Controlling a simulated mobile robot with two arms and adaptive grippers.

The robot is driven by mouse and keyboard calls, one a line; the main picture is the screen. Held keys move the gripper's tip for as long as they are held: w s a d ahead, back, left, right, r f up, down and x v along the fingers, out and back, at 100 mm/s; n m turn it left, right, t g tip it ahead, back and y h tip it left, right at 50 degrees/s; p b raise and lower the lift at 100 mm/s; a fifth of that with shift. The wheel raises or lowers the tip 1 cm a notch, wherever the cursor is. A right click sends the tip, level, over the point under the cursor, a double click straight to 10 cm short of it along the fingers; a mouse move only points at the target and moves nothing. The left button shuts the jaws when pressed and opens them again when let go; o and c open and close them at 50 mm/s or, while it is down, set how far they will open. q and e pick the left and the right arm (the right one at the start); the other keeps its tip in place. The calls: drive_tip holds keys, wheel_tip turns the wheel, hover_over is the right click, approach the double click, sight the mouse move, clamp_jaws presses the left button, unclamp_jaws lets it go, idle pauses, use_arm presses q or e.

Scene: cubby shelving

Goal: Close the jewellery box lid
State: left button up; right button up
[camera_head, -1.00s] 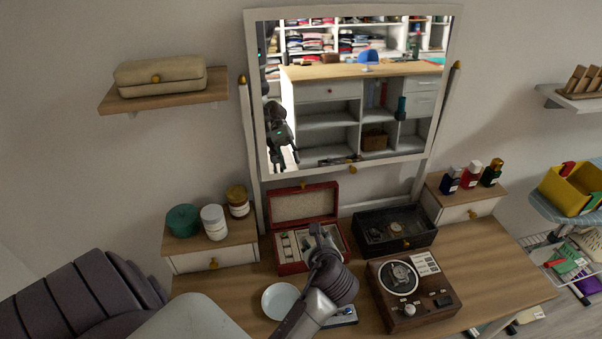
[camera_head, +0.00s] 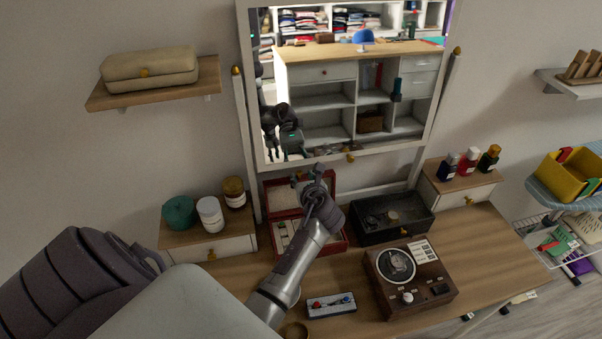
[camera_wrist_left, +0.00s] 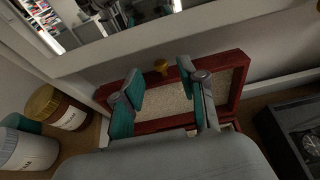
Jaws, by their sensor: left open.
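The red jewellery box (camera_head: 282,253) stands on the dressing table. Its lid (camera_head: 282,192) is open, standing up at the back, with a pale lining. Compartments with small items show inside the base. The lid also shows in the left wrist view (camera_wrist_left: 238,75), with a gold knob (camera_wrist_left: 161,66) on its upper edge. My left gripper (camera_head: 306,178) is raised in front of the lid and covers part of it. In the left wrist view its teal fingers (camera_wrist_left: 158,80) are apart and empty, one on each side of the knob. Contact with the lid cannot be told. My right gripper is not in view.
A black open box (camera_head: 375,232) stands close on the right, with a brown dial box (camera_head: 424,292) in front. A small tray (camera_head: 331,305) lies nearer. Jars (camera_head: 210,214) stand on the left drawer unit. A mirror (camera_head: 430,120) rises behind the lid.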

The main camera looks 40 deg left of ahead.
use_arm(q)
drive_tip(key=shift+x, duration=1.35)
clamp_jaws()
